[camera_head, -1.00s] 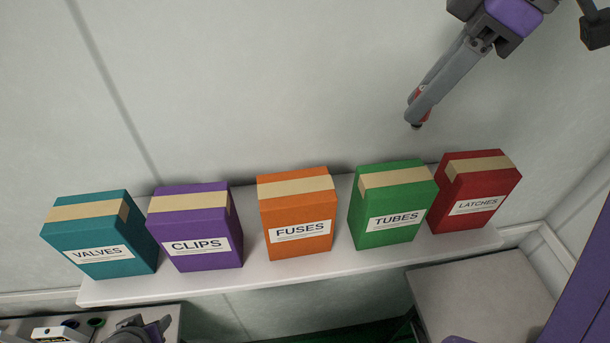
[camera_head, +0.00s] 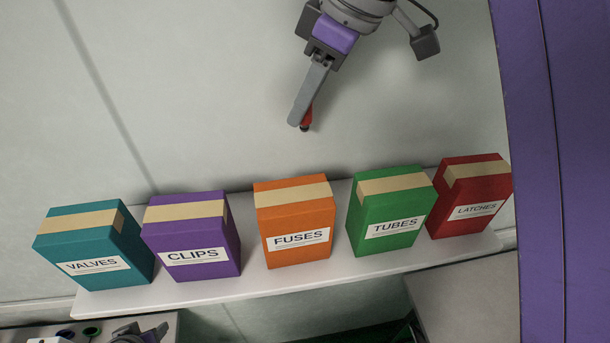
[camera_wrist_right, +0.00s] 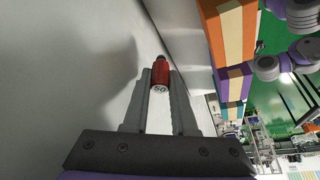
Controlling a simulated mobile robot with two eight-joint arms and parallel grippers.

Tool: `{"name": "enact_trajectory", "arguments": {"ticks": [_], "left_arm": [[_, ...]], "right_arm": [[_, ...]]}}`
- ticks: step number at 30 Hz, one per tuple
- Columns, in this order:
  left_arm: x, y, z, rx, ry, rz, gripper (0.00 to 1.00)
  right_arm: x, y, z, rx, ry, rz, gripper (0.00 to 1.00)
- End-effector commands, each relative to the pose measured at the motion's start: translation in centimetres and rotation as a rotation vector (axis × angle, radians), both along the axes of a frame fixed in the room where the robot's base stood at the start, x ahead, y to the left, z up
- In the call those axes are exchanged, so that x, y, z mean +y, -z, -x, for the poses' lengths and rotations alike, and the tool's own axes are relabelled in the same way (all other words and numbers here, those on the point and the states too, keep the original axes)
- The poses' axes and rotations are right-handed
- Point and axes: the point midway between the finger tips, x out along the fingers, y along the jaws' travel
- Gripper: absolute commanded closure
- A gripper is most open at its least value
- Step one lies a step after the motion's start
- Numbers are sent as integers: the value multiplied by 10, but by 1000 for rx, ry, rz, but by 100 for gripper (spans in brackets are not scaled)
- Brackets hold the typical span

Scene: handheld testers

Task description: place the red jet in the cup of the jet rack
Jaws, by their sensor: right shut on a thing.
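My right gripper (camera_head: 301,123) hangs in front of the wall, above the shelf and apart from the boxes. It is shut on the red jet (camera_head: 308,116), which sits between the fingertips and is partly hidden by a finger. In the right wrist view the red jet (camera_wrist_right: 161,73) is a short red cylinder with a dark tip pointing away from my palm. A dark grey part, seemingly my left gripper (camera_head: 140,334), shows at the bottom left, cut off by the picture edge; its jaws cannot be made out. I cannot identify the jet rack or its cup.
A white shelf (camera_head: 340,265) holds several boxes: teal valves (camera_head: 90,245), purple clips (camera_head: 190,235), orange fuses (camera_head: 295,222), green tubes (camera_head: 390,212) and red latches (camera_head: 470,200). Small round dark items (camera_head: 92,331) sit on a grey surface at bottom left. Wall space above the boxes is free.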

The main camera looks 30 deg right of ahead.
Motion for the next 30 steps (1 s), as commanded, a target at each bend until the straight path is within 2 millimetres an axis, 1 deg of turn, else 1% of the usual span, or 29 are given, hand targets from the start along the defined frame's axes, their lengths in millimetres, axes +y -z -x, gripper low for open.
{"name": "enact_trajectory", "arguments": {"ticks": [1, 6, 9, 12, 17, 21, 24, 27, 30], "left_arm": [[0, 11, 7, 13, 0, 0, 50], [0, 24, 15, 28, 0, 0, 50], [0, 27, 17, 32, 0, 0, 50], [0, 29, 17, 33, 0, 0, 50], [0, 29, 18, 34, 0, 0, 50], [0, 33, 19, 37, 0, 0, 50], [0, 34, 20, 39, 0, 0, 50], [0, 34, 20, 39, 0, 0, 50], [0, 34, 20, 38, 0, 0, 50]], "right_arm": [[0, 19, 1, 7, 0, 0, 100], [0, 64, 2, 7, 0, 0, 100], [0, 85, 1, 5, 0, 0, 100], [0, 97, 1, 3, -1, 1, 100], [0, 108, 1, 3, -1, 0, 100], [0, 129, 1, 3, -1, 0, 100], [0, 141, 1, 2, 0, 1, 100], [0, 144, 0, 1, 0, 0, 100], [0, 144, 0, 1, 0, 0, 100]]}}
